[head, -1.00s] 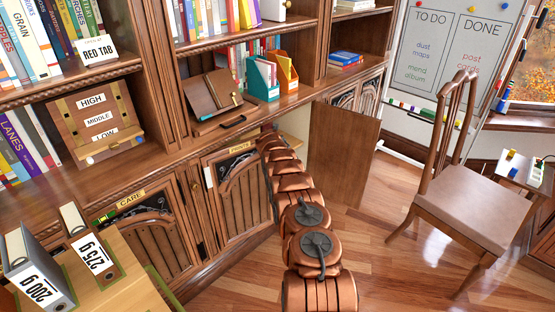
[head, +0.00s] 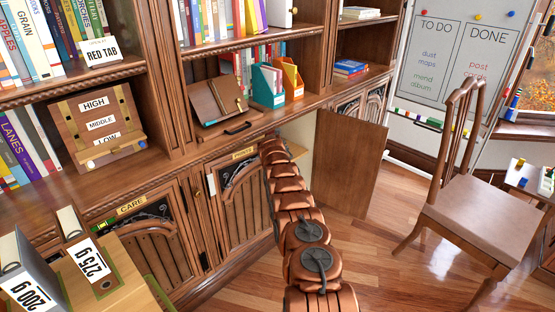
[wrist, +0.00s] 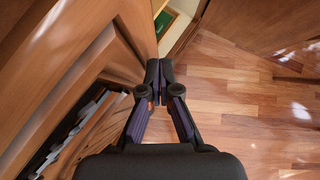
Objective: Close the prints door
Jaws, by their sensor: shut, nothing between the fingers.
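A plate reading PRINTS (head: 243,153) is fixed above a slatted, arched door (head: 243,200), which looks shut in the head view. Right of it is a pale cabinet opening (head: 298,130). A plain brown door panel (head: 346,165) stands wide open at the right side of that opening. I cannot tell for sure which of the two doors the plate belongs to. My gripper (wrist: 158,72) is shut and empty in the wrist view, low in front of the cabinet and pointing toward the opening. In the head view my arm hides it. I see no clear contact with a door.
A slatted door labelled CARE (head: 150,245) is at left. A chair (head: 480,205) and a whiteboard (head: 455,60) are at right. A small table with weights (head: 105,290) is near at lower left. Wooden floor (head: 390,240) is clear between the open panel and the chair.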

